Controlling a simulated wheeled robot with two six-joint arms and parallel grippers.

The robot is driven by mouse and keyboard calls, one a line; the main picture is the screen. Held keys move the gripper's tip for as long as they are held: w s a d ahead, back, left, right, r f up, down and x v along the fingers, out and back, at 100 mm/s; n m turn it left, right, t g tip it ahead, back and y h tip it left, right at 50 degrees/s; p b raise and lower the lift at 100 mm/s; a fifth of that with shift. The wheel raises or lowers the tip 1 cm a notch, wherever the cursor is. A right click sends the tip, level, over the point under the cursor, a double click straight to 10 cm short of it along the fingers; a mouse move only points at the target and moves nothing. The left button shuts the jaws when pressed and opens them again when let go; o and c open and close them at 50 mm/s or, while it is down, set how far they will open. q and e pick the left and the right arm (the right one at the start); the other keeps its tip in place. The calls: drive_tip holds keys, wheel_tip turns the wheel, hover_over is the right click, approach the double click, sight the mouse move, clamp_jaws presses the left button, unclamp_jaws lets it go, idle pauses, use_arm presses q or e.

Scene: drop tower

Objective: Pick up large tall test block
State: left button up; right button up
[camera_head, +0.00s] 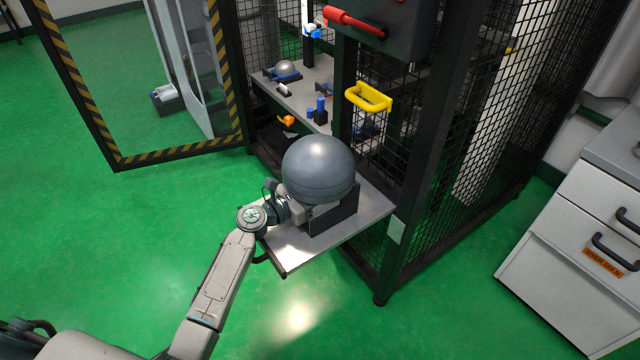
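I cannot clearly pick out a large tall test block. A large grey ball (318,168) sits on a dark block-like stand (338,214) on a pulled-out metal shelf (364,222). Inside the cage, small blue-and-dark upright pieces (320,110) stand on a grey table. My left gripper (297,212) is at the lower left of the ball, close to the stand. Its fingertips are partly hidden against the ball and stand, so I cannot tell if it touches or grips anything. My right gripper is not in view.
A black mesh cage (470,150) surrounds the shelf's rear and right. Its striped door (105,120) stands open at left. A yellow handle (369,97) and a red handle (352,20) jut out. White drawers (580,240) stand at right. Green floor is clear in front.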

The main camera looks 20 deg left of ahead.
use_arm(q)
clamp_jaws()
idle(1.4)
drive_tip(key=shift+r, duration=0.1)
